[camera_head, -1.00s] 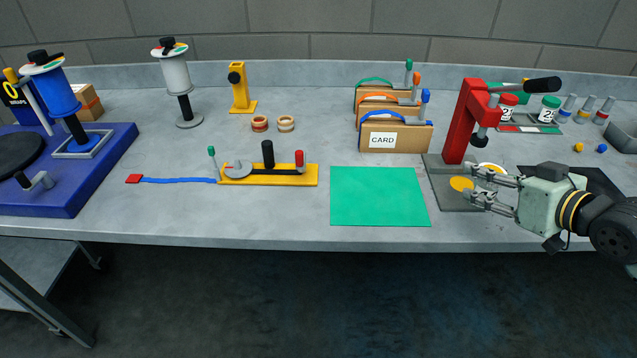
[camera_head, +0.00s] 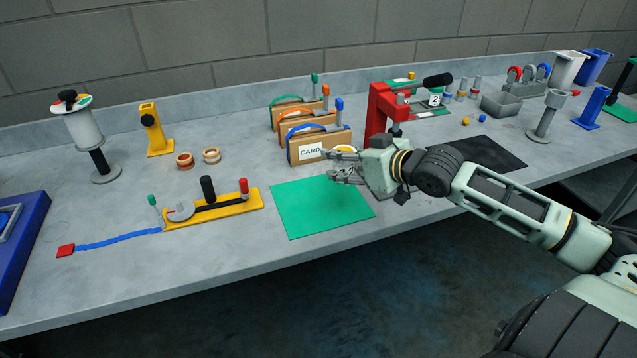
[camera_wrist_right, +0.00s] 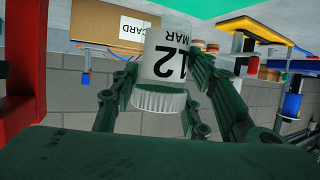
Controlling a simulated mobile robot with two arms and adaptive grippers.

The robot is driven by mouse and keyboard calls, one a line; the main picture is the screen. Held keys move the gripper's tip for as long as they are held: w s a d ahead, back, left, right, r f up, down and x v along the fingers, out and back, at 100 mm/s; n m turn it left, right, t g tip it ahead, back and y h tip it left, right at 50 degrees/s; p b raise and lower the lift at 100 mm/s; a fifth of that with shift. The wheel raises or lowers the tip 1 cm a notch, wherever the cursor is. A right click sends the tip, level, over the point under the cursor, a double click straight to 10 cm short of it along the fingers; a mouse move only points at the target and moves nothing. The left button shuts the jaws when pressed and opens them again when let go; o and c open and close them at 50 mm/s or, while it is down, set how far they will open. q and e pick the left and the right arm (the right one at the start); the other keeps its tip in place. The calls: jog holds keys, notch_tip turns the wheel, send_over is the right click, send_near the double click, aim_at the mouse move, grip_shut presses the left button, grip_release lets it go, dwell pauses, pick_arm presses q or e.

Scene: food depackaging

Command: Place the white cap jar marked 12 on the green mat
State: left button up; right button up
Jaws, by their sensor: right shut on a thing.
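The jar (camera_wrist_right: 168,60) marked 12 MAR, with a white ribbed cap (camera_wrist_right: 159,101), is between the fingers of my right gripper (camera_wrist_right: 158,88) in the wrist view. That view shows it cap-down in the picture. In the head view my right gripper (camera_head: 345,170) is shut on it, near the back right part of the green mat (camera_head: 305,215). The fingers hide most of the jar there. The bare mat lies flat on the table and also shows in the wrist view (camera_wrist_right: 225,8). My left gripper is not in view.
A red press (camera_head: 380,112) stands just behind my right gripper. Card boxes (camera_head: 318,148) with blue, orange and green handles stand behind the mat. A yellow fixture (camera_head: 235,206) lies left of it. Another jar (camera_head: 435,97) stands at the back right.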

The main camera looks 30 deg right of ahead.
jog(key=w+a+f, duration=0.1)
jog(key=f, duration=0.1)
jog(key=w+a+f+p, duration=0.1)
jog(key=f, duration=0.1)
jog(key=w+a+f+p, duration=0.1)
jog(key=a+f, duration=0.1)
jog(key=shift+w+f, duration=0.2)
jog(key=shift+w, duration=0.2)
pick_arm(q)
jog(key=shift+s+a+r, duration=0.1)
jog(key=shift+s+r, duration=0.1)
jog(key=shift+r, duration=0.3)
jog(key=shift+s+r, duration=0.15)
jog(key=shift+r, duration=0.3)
pick_arm(e)
jog(key=shift+f, duration=0.45)
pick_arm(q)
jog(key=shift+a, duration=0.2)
pick_arm(e)
jog(key=o, duration=1.2)
jog(key=shift+f, duration=0.1)
